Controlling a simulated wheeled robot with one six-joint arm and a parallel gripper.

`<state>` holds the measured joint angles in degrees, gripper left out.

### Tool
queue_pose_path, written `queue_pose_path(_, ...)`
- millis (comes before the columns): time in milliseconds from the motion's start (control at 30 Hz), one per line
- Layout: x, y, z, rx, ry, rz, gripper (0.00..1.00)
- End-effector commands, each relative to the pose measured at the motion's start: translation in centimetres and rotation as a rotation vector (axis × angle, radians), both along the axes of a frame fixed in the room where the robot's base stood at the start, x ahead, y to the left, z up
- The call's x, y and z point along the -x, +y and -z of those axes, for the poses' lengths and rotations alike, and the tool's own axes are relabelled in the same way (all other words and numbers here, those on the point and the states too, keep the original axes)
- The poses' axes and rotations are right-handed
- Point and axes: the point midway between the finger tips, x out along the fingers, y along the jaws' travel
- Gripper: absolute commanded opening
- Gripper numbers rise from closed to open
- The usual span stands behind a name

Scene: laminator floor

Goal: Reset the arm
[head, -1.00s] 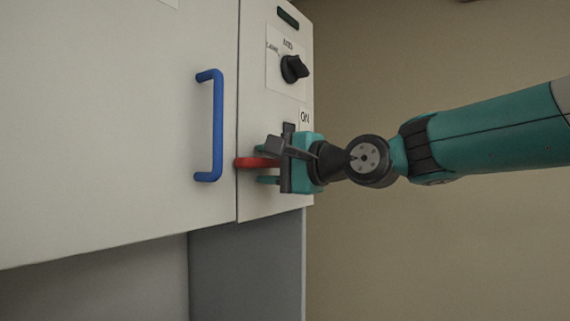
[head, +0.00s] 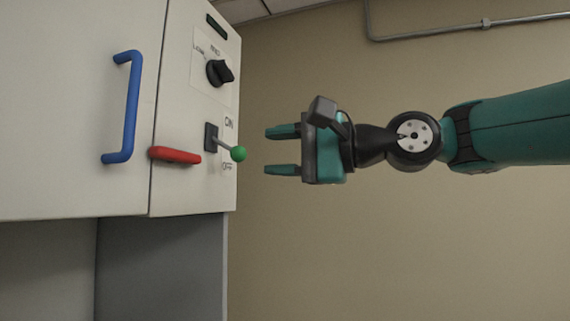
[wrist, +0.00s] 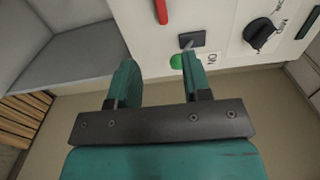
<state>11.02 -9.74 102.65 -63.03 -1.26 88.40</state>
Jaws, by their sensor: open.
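My gripper (head: 283,150) is open and empty in the head view, its two teal fingers pointing left at the machine. It is to the right of the green-tipped toggle lever (head: 239,153), with a clear gap between them. The lever comes out of a dark plate between the ON and OFF labels. In the wrist view my gripper (wrist: 160,80) shows its fingers apart, and the green knob (wrist: 177,62) appears beyond and between them, near the right finger.
A red handle (head: 175,155) sits left of the lever, and a blue door handle (head: 128,107) is further left. A black rotary knob (head: 219,73) is above the lever. The machine's white cabinet (head: 60,120) fills the left. Open room and a plain wall lie to the right.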

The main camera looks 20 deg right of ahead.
Motion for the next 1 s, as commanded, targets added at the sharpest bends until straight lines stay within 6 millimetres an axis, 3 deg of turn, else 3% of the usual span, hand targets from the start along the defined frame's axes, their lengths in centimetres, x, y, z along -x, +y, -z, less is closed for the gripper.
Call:
queue_pose_path(700, 0.5, -0.3, 0.6, 0.021, -0.001, 0.000, 0.45)
queue_pose_path(767, 0.5, 0.0, 2.2, 0.072, -0.002, 0.000, 0.45)
queue_pose_path(867, 0.9, 1.1, 7.1, 0.244, -0.011, -0.016, 0.45)
queue_pose_path(1000, 3.8, 2.4, 17.4, 0.616, -0.030, -0.142, 0.45)
